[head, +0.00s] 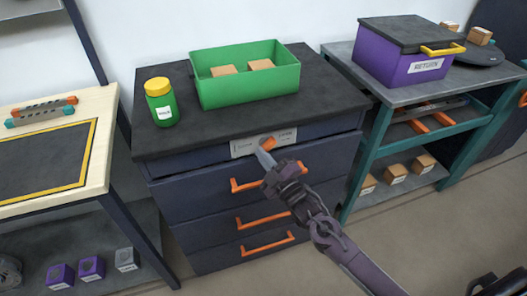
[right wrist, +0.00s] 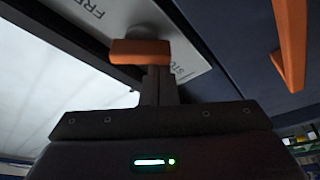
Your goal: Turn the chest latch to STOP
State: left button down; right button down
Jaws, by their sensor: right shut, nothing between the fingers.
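The chest latch (head: 268,143) is a small orange handle on a white label plate (head: 243,149) at the chest's top front edge. In the right wrist view the latch (right wrist: 140,52) shows as an orange bar in front of the plate (right wrist: 150,25), between partly visible lettering "FRE" and "STO". I cannot tell exactly which mark it points to. My right gripper (head: 264,157) is shut and empty, with its fingertips right at the latch; they seem to touch it, but contact is unclear.
The chest (head: 165,195) has drawers with orange handles (head: 265,244) below the latch. On its top stand a green bin (head: 250,92) with boxes and a green jar (head: 162,108) with a yellow lid. A purple return box (head: 395,68) stands on the right-hand bench.

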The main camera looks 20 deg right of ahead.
jog(key=n, duration=0.2)
jog(key=n+g+p, duration=0.1)
jog(key=n, duration=0.1)
jog(key=shift+d+f+p, duration=0.2)
jog(key=shift+p, duration=0.1)
jog(key=n, duration=0.1)
jog(key=n+g, duration=0.1)
jog(key=shift+d+f+n+p, duration=0.15)
jog(key=shift+f+n+p, duration=0.15)
jog(key=shift+n+p, duration=0.1)
jog(key=shift+f, duration=0.1)
jog(key=shift+f, duration=0.1)
